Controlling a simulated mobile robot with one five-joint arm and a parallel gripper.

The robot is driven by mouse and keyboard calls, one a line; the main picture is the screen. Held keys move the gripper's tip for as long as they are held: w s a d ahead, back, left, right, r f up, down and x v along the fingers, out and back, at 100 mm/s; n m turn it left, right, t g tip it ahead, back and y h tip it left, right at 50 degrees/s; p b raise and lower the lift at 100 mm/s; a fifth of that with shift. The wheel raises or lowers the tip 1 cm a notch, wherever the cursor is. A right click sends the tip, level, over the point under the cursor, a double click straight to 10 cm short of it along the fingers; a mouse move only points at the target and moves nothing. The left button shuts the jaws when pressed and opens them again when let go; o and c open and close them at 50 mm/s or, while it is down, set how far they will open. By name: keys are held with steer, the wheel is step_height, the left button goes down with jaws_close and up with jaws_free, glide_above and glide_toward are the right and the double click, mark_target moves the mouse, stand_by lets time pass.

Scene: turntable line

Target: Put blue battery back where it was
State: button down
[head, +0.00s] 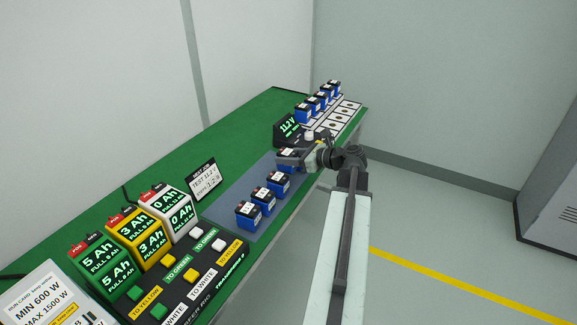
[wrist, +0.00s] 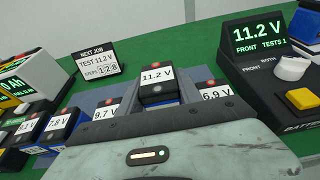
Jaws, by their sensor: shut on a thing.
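My gripper (head: 296,159) is shut on a blue battery (head: 286,154) over the far end of the blue-grey mat (head: 230,192). In the wrist view the held battery (wrist: 158,88) has a dark top and a white label reading 11.2 V. Its lower part is hidden by my gripper. A battery labelled 9.7 V (wrist: 105,110) is to its left and one labelled 6.9 V (wrist: 215,93) to its right, both partly hidden. In the head view, several blue batteries, such as the nearest one (head: 248,215), stand in a row on the mat. I cannot tell whether the held battery touches the mat.
The tester display (wrist: 257,33) reads 11.2 V, FRONT, TESTS 1, with a white knob and a yellow button. A job card (head: 204,180) says TEST 11.2 V. A tray (head: 342,118) with several blue batteries stands beyond. Ah blocks and a button panel (head: 185,278) stand nearer.

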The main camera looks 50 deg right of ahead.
step_height(320, 180, down, 4)
steer(key=b, duration=0.4)
steer(key=shift+r, duration=0.3)
steer(key=shift+f, duration=0.15)
steer(key=c, duration=1.1)
jaws_free()
steer(key=shift+s+r+p, duration=0.25)
steer(key=shift+r+p, duration=0.05)
steer(key=shift+p, duration=0.15)
steer(key=p+v, duration=0.3)
steer(key=v, duration=0.8)
steer(key=shift+s, duration=0.25)
